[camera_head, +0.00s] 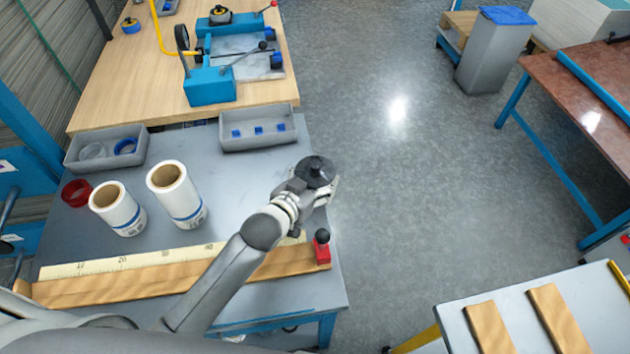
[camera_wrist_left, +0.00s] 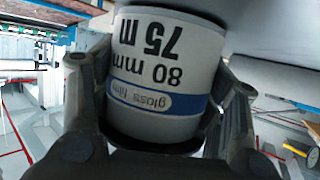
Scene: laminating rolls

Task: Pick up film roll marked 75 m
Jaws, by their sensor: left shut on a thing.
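The film roll marked 75 m (camera_wrist_left: 165,62) fills the middle of the left wrist view. Its white label reads "80 mm", "75 m" and "gloss film" upside down, with a blue band. My left gripper (camera_head: 318,188) is shut on it, one finger on each side. In the head view the gripper is over the right edge of the grey bench; the held roll cannot be made out there. My right gripper is not in view.
Two white rolls, a shorter one (camera_head: 117,208) and a taller one (camera_head: 177,193), stand on the grey bench (camera_head: 240,180). Grey bins (camera_head: 258,142) line its back. A wooden ruler board (camera_head: 130,282) with a red stop (camera_head: 322,250) lies in front.

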